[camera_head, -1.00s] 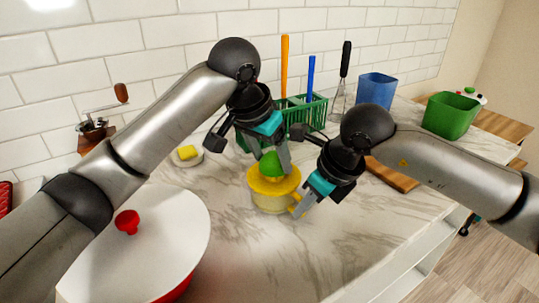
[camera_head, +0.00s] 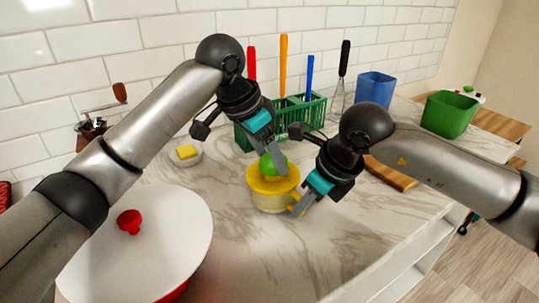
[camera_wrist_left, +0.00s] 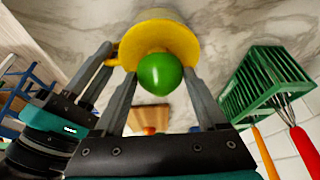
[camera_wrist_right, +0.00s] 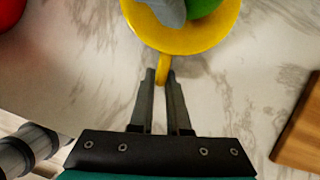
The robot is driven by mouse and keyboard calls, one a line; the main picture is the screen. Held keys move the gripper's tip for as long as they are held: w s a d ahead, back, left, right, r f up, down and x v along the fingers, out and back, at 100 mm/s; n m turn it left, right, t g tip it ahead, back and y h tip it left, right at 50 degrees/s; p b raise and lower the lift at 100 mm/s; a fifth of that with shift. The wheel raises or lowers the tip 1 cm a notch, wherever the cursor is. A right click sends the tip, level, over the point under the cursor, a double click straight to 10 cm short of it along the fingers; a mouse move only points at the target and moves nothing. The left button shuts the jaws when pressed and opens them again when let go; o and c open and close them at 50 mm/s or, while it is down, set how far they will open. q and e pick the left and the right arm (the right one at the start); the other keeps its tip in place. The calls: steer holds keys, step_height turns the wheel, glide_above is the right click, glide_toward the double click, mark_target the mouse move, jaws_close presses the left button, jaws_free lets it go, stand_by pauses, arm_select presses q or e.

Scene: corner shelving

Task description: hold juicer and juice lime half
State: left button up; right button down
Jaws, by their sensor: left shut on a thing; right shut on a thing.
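The yellow juicer (camera_head: 272,195) stands upright on the marble counter, with a cone-less view of its top because the lime covers the middle. The green lime half (camera_head: 267,169) sits on top of it and also shows in the left wrist view (camera_wrist_left: 160,74). My left gripper (camera_head: 276,163) reaches down from above, shut on the lime half with a finger on either side. My right gripper (camera_head: 298,208) is at the juicer's right side, shut on its yellow handle (camera_wrist_right: 162,69), which shows in the right wrist view.
A green rack (camera_head: 300,118) with several upright utensils stands behind the juicer. A white-lidded red pot (camera_head: 165,235) is at front left. A small dish with a yellow sponge (camera_head: 187,152) is at back left. A wooden board (camera_head: 390,175) lies right. Counter in front is clear.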

arm_select(q)
steer(key=m, duration=0.2)
steer(key=m+g, duration=0.1)
steer(key=m, duration=0.1)
steer(key=m+g, duration=0.1)
steer(key=m, duration=0.1)
steer(key=shift+w+a+f+h, duration=0.15)
steer(key=shift+a+f+h, duration=0.15)
steer(key=shift+f+h, duration=0.1)
arm_select(e)
steer(key=shift+r, duration=0.1)
arm_select(q)
steer(key=shift+r, duration=0.1)
step_height(320, 180, up, 2)
steer(key=shift+w, duration=0.15)
arm_select(e)
steer(key=shift+w, duration=0.1)
arm_select(q)
steer(key=shift+r, duration=3.2)
arm_select(e)
steer(key=c, duration=0.8)
jaws_free()
